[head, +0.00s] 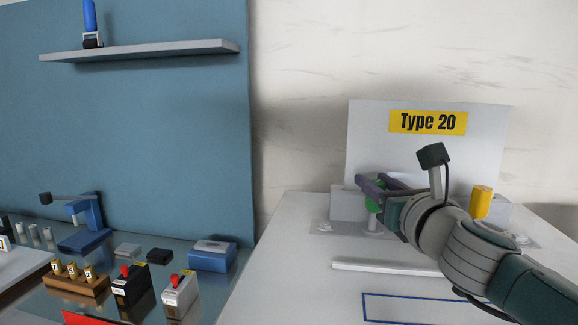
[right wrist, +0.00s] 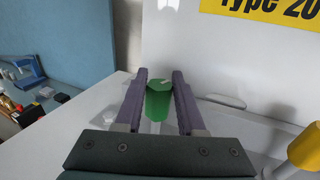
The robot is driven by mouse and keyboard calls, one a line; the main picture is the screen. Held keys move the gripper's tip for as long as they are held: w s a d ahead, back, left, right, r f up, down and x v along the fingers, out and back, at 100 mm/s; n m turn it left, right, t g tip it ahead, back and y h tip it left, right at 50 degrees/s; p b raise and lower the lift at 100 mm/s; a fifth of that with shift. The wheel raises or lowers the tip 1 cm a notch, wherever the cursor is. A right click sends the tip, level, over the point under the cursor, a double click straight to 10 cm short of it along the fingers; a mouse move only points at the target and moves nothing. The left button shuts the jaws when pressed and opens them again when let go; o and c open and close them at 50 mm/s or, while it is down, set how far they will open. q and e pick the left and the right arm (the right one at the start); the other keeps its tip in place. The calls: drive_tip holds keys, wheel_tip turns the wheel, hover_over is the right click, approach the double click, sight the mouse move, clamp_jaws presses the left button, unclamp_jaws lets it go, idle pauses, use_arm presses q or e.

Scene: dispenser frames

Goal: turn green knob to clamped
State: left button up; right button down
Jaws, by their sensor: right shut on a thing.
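The green knob (head: 372,204) is mostly hidden behind my right gripper (head: 374,182) in the head view. In the right wrist view the green knob (right wrist: 158,104) stands upright between the two purple fingers of the right gripper (right wrist: 159,78), with a small pale mark on its top. The right gripper is shut on the knob. The knob sits on the dispenser frame, in front of a white panel (head: 370,130) with a yellow "Type 20" label (head: 428,122). My left gripper is not in view.
A yellow knob (head: 481,202) stands to the right on the same frame, clear of the gripper. A white bar (head: 385,267) and a blue outlined rectangle (head: 400,297) lie in front. Several boxes and a blue clamp stand (head: 88,222) are on the left table.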

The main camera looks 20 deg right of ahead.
drive_tip(key=shift+n+y, duration=0.5)
drive_tip(key=shift+y, duration=0.3)
drive_tip(key=c, duration=0.5)
unclamp_jaws()
drive_tip(key=s, duration=0.5)
drive_tip(key=s+a+p, duration=0.1)
drive_tip(key=s, duration=0.2)
drive_tip(key=shift+s+f, duration=0.1)
drive_tip(key=shift+s, duration=0.1)
drive_tip(key=shift+s+a, duration=0.1)
drive_tip(key=shift+s, duration=0.6)
